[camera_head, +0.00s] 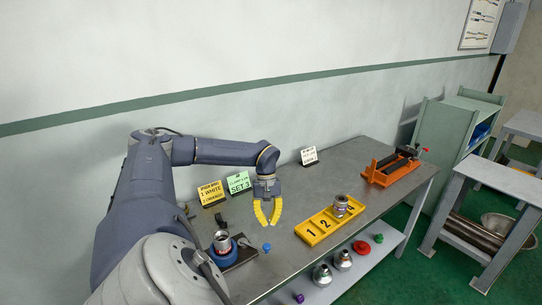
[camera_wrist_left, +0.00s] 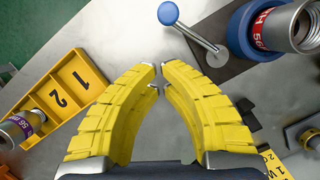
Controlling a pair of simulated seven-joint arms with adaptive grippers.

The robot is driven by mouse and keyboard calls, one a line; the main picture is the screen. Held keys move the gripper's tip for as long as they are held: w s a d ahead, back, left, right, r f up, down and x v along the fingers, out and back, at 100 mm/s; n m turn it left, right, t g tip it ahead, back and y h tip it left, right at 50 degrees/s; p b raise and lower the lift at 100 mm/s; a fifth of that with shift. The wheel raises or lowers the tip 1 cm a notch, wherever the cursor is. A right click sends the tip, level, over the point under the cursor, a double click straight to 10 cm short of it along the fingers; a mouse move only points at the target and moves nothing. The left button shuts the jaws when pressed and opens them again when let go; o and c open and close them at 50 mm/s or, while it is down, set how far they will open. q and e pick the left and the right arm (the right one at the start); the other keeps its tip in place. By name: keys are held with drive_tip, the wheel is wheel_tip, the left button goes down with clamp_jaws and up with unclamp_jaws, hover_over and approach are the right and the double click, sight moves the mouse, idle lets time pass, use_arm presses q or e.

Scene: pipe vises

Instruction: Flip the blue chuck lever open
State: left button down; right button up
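The blue chuck (camera_head: 221,251) sits on a dark plate at the table's near left and holds an upright metal pipe (camera_head: 221,238). It also shows at the top right of the left wrist view (camera_wrist_left: 240,33). Its lever is a metal rod (camera_wrist_left: 194,38) with a blue ball knob (camera_wrist_left: 168,13), sticking out beside the chuck; the knob also shows in the head view (camera_head: 267,247). My left gripper (camera_head: 269,223) points down above the table, beyond the knob. Its yellow fingers have their tips nearly together, with nothing between them (camera_wrist_left: 158,77). It is apart from the lever. My right gripper is not in view.
A yellow numbered tray (camera_head: 312,238) bearing a pipe piece (camera_head: 340,205) lies to the right. An orange vise (camera_head: 390,170) stands at the table's far right. Sign cards (camera_head: 238,184) stand behind the chuck. Metal fittings (camera_head: 342,260) sit on the lower shelf.

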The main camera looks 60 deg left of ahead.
use_arm(q)
drive_tip(key=v, duration=0.7)
drive_tip(key=shift+w, duration=0.2)
